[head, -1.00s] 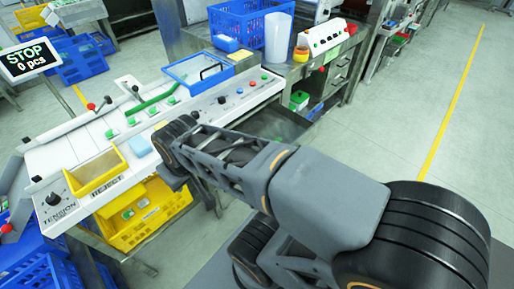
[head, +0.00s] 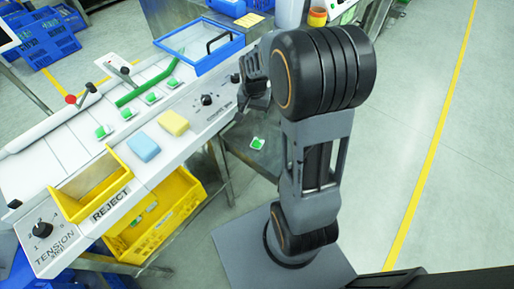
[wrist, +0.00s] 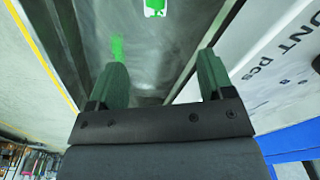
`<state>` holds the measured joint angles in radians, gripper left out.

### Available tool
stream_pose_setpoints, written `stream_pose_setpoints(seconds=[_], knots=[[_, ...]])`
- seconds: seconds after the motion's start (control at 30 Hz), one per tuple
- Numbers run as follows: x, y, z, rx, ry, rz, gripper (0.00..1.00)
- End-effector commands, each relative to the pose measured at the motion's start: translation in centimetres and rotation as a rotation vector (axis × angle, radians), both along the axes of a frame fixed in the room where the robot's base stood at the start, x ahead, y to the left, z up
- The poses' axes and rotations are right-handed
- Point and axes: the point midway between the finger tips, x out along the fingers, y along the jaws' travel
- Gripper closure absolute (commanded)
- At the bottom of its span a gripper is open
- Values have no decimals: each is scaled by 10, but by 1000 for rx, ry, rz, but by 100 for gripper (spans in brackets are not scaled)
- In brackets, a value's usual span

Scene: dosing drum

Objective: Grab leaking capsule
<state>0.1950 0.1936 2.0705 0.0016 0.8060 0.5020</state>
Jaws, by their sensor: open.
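A small green and white capsule (head: 258,143) lies on a dark metal shelf (head: 238,139) below the machine's front edge. In the wrist view the capsule (wrist: 155,7) is at the top edge, partly cut off, ahead of and between the fingertips. A bright green smear (wrist: 117,48) is on the metal nearer my gripper. My gripper (wrist: 162,72) is open and empty, with its two green-grey fingers apart and not touching the capsule. In the head view my gripper (head: 243,105) is beside the machine's control panel, partly hidden by my arm.
Several green capsules (head: 127,114) sit on the white machine top. A yellow REJECT bin (head: 93,196), a blue sponge (head: 142,147) and a yellow sponge (head: 173,123) are at its front. Floor at right is clear.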

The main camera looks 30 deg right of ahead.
Motion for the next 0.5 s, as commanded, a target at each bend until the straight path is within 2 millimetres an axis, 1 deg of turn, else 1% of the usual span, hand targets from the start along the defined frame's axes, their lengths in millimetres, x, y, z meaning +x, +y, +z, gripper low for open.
stream_pose_setpoints(seconds=[0.03, 0.1, 0.3, 0.37, 0.5], knots=[[7, -8, -24, 6, 22, -48, 26], [14, -16, -41, 11, 38, -102, 26], [24, -26, -73, 18, 65, -184, 26], [25, -27, -83, 19, 70, -194, 26], [25, -28, -110, 20, 73, -199, 26]])
